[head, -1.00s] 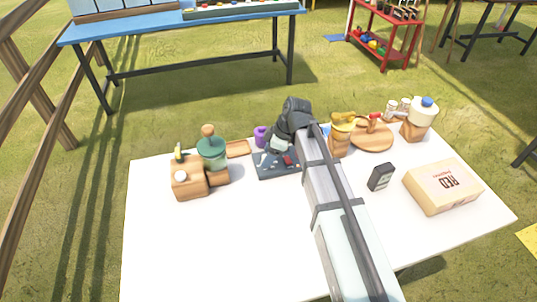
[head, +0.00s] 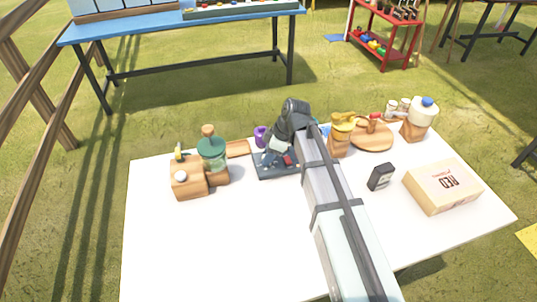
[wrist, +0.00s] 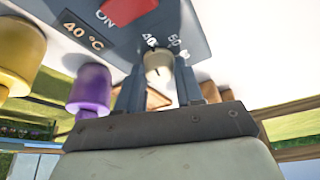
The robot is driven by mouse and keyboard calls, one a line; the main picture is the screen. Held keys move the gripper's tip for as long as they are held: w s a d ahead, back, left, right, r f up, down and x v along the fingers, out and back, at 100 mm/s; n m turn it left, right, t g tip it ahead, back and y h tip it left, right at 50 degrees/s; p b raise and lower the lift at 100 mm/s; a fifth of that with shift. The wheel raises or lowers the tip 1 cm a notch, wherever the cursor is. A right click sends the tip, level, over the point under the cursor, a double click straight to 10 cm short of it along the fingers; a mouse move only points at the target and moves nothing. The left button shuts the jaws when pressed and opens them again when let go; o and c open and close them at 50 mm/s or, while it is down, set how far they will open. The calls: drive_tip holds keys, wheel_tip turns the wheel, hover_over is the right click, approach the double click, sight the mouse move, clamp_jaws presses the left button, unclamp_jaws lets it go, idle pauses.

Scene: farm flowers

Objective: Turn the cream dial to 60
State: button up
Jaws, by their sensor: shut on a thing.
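The cream dial (wrist: 158,66) sits on a dark grey-blue panel (wrist: 195,20) and shows between my fingers in the wrist view. My gripper (wrist: 158,88) is shut on the dial, one finger on each side. The numbers 40 and 50 are printed just beyond the dial. A small dark mark on the dial's edge lies near the 40; its exact reading is hard to tell.
The panel has a red switch (wrist: 128,8) marked ON and a 40 °C label (wrist: 83,34). A purple object (head: 260,136) stands behind it. A wooden block with a green jar (head: 211,151) is to the left, a yellow-topped dispenser (head: 340,140) to the right. The table's front left is clear.

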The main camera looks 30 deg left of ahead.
drive_tip(key=shift+s+m, duration=0.1)
drive_tip(key=shift+m, duration=0.2)
drive_tip(key=m, duration=0.2)
drive_tip(key=m+t, duration=0.1)
drive_tip(key=m, duration=0.1)
drive_tip(key=shift+s+d+t+y, duration=0.1)
drive_tip(key=shift+s+t+y, duration=0.05)
drive_tip(key=shift+t+y, duration=0.15)
drive_tip(key=m+t, duration=0.2)
drive_tip(key=m, duration=0.3)
drive_tip(key=shift+s, duration=0.1)
drive_tip(key=m, duration=0.2)
drive_tip(key=m+t+h, duration=0.1)
drive_tip(key=m, duration=0.1)
drive_tip(key=m+h, duration=0.1)
drive_tip(key=shift+s+a+m+t, duration=0.1)
drive_tip(key=shift+a+m+t, duration=0.15)
drive_tip(key=shift+m+t, duration=0.15)
drive_tip(key=shift+m+h, duration=0.8)
drive_tip(key=shift+m, duration=1.3)
drive_tip(key=shift+t, duration=0.3)
drive_tip(key=o, duration=1)
